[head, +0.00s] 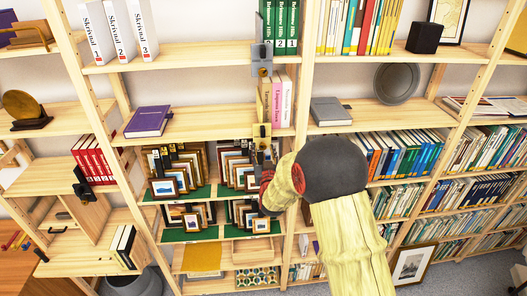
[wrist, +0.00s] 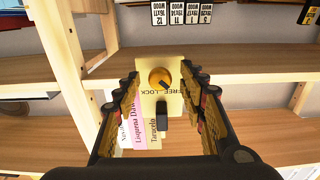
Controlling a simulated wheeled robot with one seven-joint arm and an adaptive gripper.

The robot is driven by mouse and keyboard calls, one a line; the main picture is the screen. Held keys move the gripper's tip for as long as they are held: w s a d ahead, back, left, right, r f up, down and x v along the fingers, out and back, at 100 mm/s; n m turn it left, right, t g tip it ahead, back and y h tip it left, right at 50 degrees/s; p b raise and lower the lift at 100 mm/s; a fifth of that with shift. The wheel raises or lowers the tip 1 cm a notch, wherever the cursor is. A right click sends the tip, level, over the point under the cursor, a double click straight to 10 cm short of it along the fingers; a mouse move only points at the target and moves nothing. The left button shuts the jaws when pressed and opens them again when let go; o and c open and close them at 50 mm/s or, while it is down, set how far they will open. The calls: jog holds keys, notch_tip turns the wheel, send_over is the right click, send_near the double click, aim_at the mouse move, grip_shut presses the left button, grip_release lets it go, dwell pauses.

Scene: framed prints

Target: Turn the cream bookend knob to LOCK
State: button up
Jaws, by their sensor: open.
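The cream bookend (wrist: 138,65) is a pale plate with a round yellow knob (wrist: 157,74) and the words FREE and LOCK, upside down in the wrist view. The knob's dark pointer appears to slant to the lower right, toward FREE. A black block sticks out below the lettering. My gripper (wrist: 160,70) is open, its fingers on either side of the knob in the picture; I see no contact, and the distance in depth is unclear. In the head view the cream bookend (head: 262,131) stands at the left of several books, with my gripper (head: 266,160) just below it.
A pink book (head: 276,103) and pale books stand beside the bookend. A grey bookend (head: 262,58) is on the shelf above. Framed prints (head: 180,160) fill the green-lined shelves below. A wooden upright (head: 302,75) is close on the right.

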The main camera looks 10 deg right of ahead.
jog(key=shift+c, duration=0.9)
grip_shut()
